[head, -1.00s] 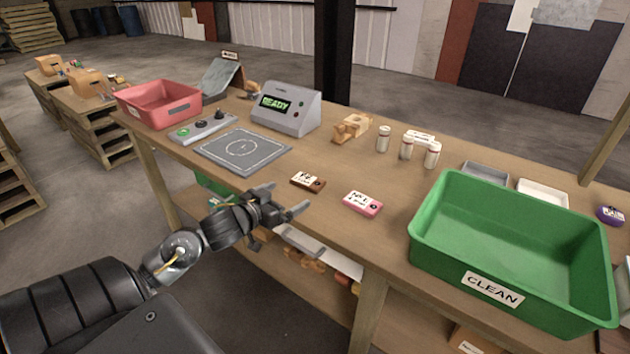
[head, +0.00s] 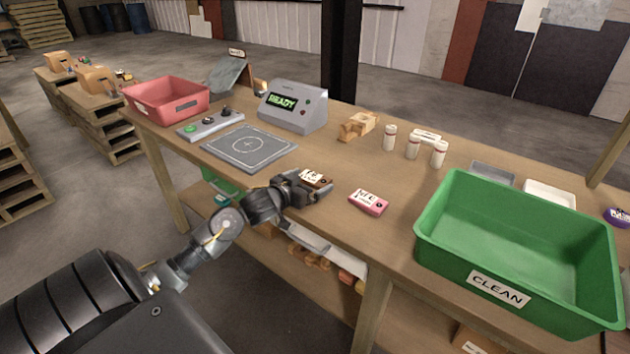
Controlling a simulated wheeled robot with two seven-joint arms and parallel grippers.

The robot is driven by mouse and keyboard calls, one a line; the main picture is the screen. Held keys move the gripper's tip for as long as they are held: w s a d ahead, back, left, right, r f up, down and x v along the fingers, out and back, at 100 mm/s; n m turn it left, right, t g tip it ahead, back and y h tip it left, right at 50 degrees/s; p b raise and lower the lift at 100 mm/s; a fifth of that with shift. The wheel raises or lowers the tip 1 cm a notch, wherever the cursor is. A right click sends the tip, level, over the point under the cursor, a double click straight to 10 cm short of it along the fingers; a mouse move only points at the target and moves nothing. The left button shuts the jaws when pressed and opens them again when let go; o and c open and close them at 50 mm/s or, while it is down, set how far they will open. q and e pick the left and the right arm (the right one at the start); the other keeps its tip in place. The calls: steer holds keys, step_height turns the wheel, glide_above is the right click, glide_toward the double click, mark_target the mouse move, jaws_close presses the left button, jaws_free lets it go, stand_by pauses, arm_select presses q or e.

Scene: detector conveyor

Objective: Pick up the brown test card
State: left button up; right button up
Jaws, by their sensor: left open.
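The brown test card (head: 318,179) lies on the wooden table near its front edge, with a white label on its top. My left gripper (head: 309,186) is open, with its fingers at the card, one on the far left side and one on the near right side. The fingers hide part of the card's edges. I cannot tell whether they touch it. My right gripper is not in view.
A pink card (head: 368,202) lies just right of the gripper. A grey square pad (head: 248,148), a button panel (head: 210,124) and a READY display box (head: 292,106) stand to the left. A green CLEAN bin (head: 440,240) stands at the right, a red bin (head: 165,102) at the far left.

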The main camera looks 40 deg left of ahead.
arm_select(q)
steer(key=c, duration=0.8)
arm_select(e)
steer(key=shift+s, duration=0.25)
arm_select(q)
steer(key=shift+r, duration=0.1)
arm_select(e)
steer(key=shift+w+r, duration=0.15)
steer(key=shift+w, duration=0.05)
